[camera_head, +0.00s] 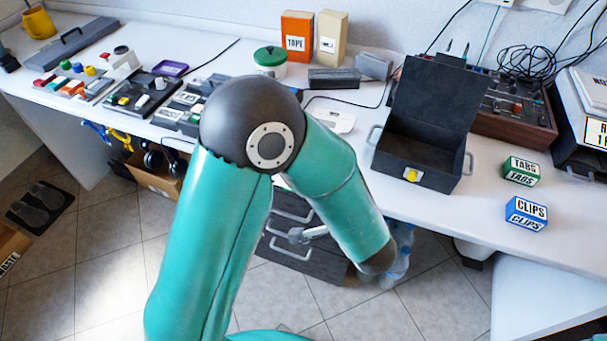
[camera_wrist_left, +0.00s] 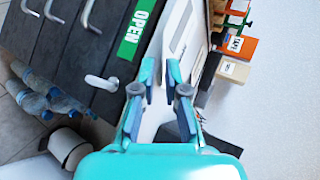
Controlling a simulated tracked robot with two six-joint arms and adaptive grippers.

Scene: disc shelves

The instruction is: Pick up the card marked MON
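I cannot see a card marked MON in either view. My left gripper (camera_wrist_left: 161,72) is open and empty in the left wrist view, its two fingers apart over the white desk edge, close to a dark drawer unit with a green OPEN label (camera_wrist_left: 138,30). In the head view a teal arm of mine crosses the middle and hides part of the desk; no gripper shows there. The drawer unit (camera_head: 305,262) stands under the desk, partly behind this arm. My right gripper is in neither view.
An open black box (camera_head: 432,185) with a yellow latch stands on the desk. To its right lie the TABS box (camera_head: 521,170) and the CLIPS box (camera_head: 526,213). The TAPE box (camera_head: 297,37) stands at the back. Switch panels fill the left. Bare desk lies around the small boxes.

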